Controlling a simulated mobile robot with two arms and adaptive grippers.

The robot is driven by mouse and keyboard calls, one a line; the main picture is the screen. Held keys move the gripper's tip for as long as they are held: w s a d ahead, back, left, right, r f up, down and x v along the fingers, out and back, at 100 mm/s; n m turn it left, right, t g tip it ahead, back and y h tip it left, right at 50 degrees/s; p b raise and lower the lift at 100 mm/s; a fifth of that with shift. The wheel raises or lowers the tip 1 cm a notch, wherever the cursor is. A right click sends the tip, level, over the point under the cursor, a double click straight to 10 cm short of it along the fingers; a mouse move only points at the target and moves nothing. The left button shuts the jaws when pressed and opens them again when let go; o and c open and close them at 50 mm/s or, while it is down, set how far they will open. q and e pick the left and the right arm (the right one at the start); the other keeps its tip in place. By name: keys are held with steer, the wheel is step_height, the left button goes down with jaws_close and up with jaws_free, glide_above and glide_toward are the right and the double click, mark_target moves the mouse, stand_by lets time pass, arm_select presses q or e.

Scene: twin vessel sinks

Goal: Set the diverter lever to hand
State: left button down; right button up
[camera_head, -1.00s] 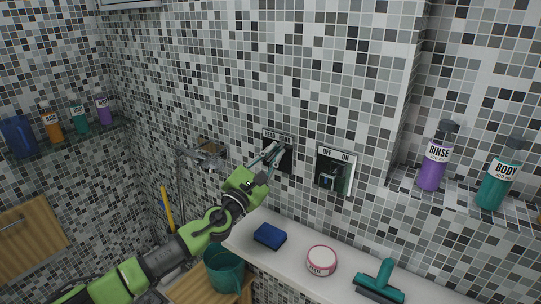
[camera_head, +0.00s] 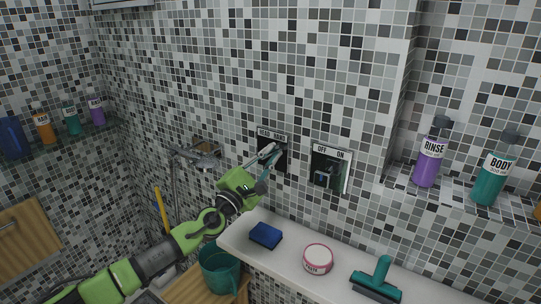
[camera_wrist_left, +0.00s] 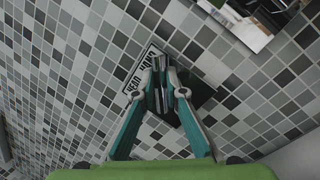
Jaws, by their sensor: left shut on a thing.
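The diverter is a dark plate with a white label reading HEAD and HAND (camera_head: 272,135), set on the mosaic wall in the middle of the head view. The label (camera_wrist_left: 140,72) also shows in the left wrist view. My left gripper (camera_head: 266,155) is at this plate, its teal fingers shut on the small metallic diverter lever (camera_wrist_left: 159,92). In the left wrist view my gripper (camera_wrist_left: 162,82) has its fingertips on both sides of the lever, over the dark plate. The fingers hide much of the lever, so I cannot tell its exact setting. My right gripper is not in view.
An OFF/ON switch plate (camera_head: 330,168) is close to the right. A blue sponge (camera_head: 265,235), a round tub (camera_head: 318,258) and a teal squeegee (camera_head: 378,280) lie on the white ledge below. A shower head (camera_head: 193,157) is on the wall to the left.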

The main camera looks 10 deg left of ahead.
arm_select(q)
steer(key=c, duration=2)
jaws_free()
steer(key=shift+c, duration=0.2)
steer(key=shift+s, duration=0.15)
steer(key=v, duration=1.2)
